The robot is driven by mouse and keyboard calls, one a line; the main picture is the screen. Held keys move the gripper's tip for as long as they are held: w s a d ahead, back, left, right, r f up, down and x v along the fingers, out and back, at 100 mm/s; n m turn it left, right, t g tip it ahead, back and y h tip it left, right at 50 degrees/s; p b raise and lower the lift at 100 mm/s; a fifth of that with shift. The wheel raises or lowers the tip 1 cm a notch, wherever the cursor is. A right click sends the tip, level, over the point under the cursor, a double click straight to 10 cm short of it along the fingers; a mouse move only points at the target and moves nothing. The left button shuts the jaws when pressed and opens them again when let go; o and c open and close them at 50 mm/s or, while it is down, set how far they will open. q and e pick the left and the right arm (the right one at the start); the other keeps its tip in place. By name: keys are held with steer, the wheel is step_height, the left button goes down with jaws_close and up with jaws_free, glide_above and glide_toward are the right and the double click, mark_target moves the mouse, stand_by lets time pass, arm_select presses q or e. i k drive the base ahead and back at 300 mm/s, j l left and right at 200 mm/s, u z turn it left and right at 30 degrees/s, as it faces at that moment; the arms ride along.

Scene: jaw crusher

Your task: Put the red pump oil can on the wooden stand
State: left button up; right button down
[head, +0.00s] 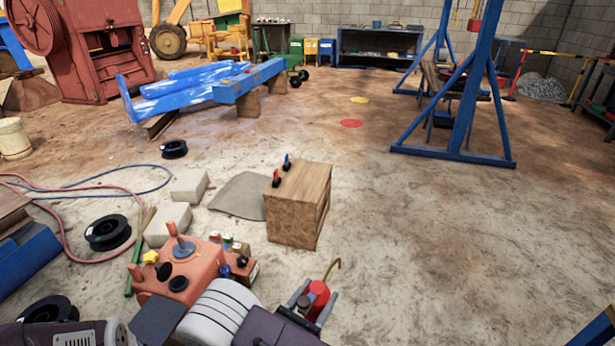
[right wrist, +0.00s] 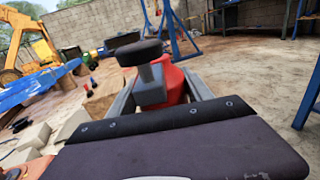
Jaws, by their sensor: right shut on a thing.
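The red pump oil can (head: 319,293) with its thin brass spout (head: 333,268) is between the fingers of my right gripper (head: 312,297), which is shut on it at the lower middle of the head view. In the right wrist view the can's red body (right wrist: 173,84) shows between the fingers, partly hidden by a grey block and a black round piece. The wooden stand (head: 297,222) is a box on the floor, beyond the can and slightly left. It also shows left of the can in the right wrist view (right wrist: 103,101). My left gripper is out of view.
An orange-red machine (head: 180,275) with levers is left of my right gripper. Concrete blocks (head: 189,187) lie left of the stand. The floor right of the stand is clear.

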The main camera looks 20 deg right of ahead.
mark_target(306, 182)
steer(key=i+l+u, duration=0.2)
steer(key=i+l, duration=0.15)
steer(key=l, duration=0.25)
steer(key=i+l+u, duration=0.2)
steer(key=i+l, duration=0.15)
steer(key=l, duration=0.3)
steer(key=i+l+u, duration=0.1)
steer(key=l, duration=0.25)
steer(key=i+l+u, duration=0.1)
steer(key=l, duration=0.25)
steer(key=i+l+u, duration=0.1)
steer(key=l, duration=0.25)
steer(key=i+l+u, duration=0.1)
steer(key=i+l, duration=0.15)
steer(key=l, duration=0.15)
steer(key=i+l+u, duration=0.25)
steer(key=i+l, duration=0.2)
steer(key=i, duration=0.1)
